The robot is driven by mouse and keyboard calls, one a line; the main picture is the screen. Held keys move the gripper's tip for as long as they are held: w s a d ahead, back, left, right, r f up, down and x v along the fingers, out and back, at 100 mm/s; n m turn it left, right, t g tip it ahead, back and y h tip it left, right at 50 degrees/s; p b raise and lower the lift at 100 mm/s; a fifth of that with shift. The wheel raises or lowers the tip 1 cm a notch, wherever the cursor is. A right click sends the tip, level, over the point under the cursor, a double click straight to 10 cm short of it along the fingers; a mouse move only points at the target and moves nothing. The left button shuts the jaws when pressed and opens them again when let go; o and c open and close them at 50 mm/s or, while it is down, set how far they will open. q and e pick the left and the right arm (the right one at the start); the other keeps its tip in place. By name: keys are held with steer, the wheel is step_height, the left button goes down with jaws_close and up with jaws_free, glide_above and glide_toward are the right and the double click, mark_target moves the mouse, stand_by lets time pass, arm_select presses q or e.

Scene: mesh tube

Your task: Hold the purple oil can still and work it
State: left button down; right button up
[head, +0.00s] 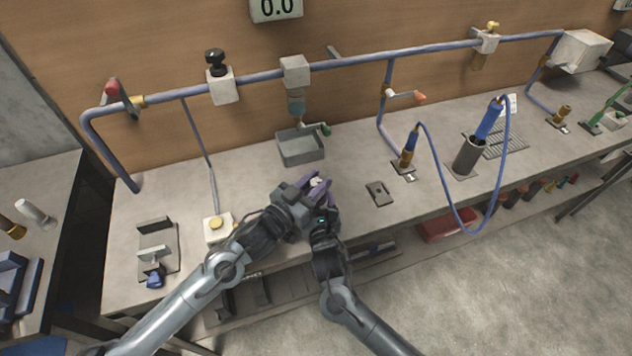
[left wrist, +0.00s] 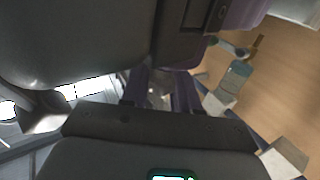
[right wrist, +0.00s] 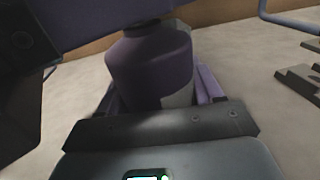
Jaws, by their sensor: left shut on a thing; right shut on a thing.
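The purple oil can (right wrist: 150,65) fills the middle of the right wrist view, with a grey part low on its right side. My right gripper (right wrist: 160,100) is shut on it, a finger on each side. My left gripper (head: 315,183) is above the bench front, its purple-grey fingers shut around a small pale part (head: 317,182). The left wrist view shows a pale-grey piece (left wrist: 160,92) between those fingers. The can is largely hidden there by my grippers.
A grey tray (head: 300,146) stands behind my grippers, under a valve with a green handle. A small dark plate (head: 379,194) lies to the right. A white block with a yellow button (head: 216,227) and a clamp fixture (head: 157,250) are at left.

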arm_select(q)
steer(key=shift+r, duration=0.3)
steer(key=c, duration=0.8)
jaws_free()
steer(key=shift+d+f, duration=0.1)
steer(key=shift+c, duration=0.2)
steer(key=shift+f, duration=0.1)
steer(key=shift+s+a, duration=0.25)
steer(key=shift+a, duration=0.05)
steer(key=v, duration=1.1)
steer(key=shift+a, duration=0.1)
